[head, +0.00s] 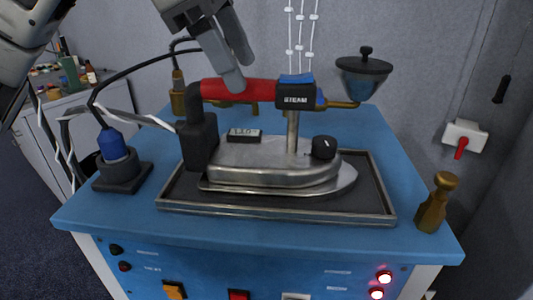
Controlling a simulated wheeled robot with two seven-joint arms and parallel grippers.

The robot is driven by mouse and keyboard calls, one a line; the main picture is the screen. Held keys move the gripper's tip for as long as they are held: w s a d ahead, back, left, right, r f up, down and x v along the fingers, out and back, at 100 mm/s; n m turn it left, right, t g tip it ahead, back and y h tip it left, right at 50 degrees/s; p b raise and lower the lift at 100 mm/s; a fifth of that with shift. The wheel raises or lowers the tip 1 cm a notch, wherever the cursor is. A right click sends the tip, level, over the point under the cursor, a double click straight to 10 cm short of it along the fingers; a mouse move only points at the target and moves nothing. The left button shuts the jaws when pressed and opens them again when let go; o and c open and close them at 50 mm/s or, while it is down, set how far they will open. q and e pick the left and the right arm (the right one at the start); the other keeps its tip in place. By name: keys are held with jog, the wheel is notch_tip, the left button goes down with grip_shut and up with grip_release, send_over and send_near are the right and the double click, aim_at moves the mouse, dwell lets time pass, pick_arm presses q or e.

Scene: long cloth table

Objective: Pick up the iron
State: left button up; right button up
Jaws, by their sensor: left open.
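The iron (275,165) has a metal body, a red handle (262,94) and a black and blue STEAM block (295,94) at the handle's right end. It sits flat on a dark tray (370,208) with a metal rim, tip to the right. My left gripper (240,72) comes down from the top left and is open. Its nearer fingertip overlaps the left part of the red handle in the picture; the other fingertip shows just above the handle. I cannot tell whether either touches. My right gripper is not in view.
The tray is on a blue-topped station (260,236). A blue plug-like part on a black base (118,170) stands at the left, with a black cable. A dark funnel cup (363,78) is behind the iron.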

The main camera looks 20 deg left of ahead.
aim_at(258, 101)
pick_arm(q)
jog(key=shift+d+p+x, duration=0.2)
jog(key=shift+p+x, duration=0.15)
jog(key=shift+x, duration=2.45)
jog(key=shift+r, duration=0.15)
jog(key=c, duration=1.1)
jog(key=shift+w+r, duration=0.1)
jog(key=shift+r, duration=0.05)
grip_shut()
